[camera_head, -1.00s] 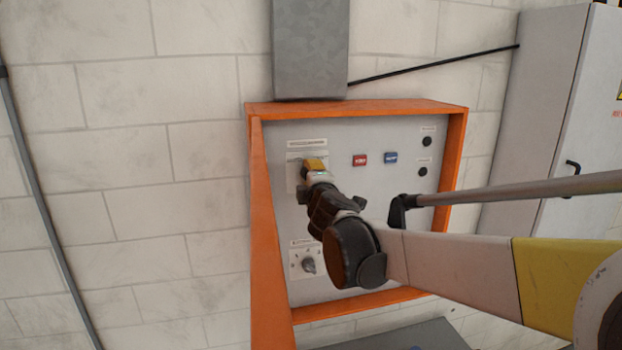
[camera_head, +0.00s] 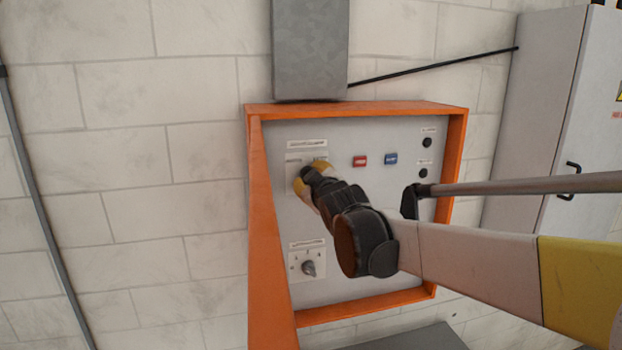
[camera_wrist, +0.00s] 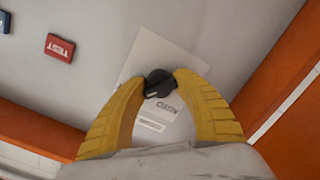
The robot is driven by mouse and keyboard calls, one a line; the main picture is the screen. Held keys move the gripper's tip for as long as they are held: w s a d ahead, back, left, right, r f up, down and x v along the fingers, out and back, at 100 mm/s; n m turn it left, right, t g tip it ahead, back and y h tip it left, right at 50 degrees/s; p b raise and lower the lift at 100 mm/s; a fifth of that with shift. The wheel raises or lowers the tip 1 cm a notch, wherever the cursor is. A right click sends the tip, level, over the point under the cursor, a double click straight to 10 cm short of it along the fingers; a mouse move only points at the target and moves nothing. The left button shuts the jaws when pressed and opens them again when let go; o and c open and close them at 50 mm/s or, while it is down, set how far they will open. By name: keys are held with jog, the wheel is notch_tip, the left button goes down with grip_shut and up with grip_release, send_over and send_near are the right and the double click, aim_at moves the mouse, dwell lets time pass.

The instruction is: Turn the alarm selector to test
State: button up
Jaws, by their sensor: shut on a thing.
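A black selector knob (camera_wrist: 158,84) sits on a pale label plate (camera_wrist: 150,55) in the wrist view. The two yellow fingers of my gripper (camera_wrist: 159,83) close on it from both sides. In the head view my gripper (camera_head: 308,178) is at the upper-left selector plate (camera_head: 293,158) of the panel, and its wrist hides most of the knob. Print on the plate is upside down in the wrist view and too small to read surely. A second selector knob (camera_head: 309,268) stands uncovered at the panel's lower left.
The grey panel (camera_head: 375,190) has a raised orange frame (camera_head: 262,220) around it. A red button (camera_head: 360,161), a blue button (camera_head: 391,158) and two black round fittings (camera_head: 427,142) lie right of my gripper. A grey cabinet (camera_head: 530,100) stands at right.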

jog(key=shift+r+m, duration=0.1)
jog(key=shift+m, duration=0.5)
jog(key=o, duration=1.1)
jog(key=shift+d, duration=0.1)
jog(key=v, duration=1.2)
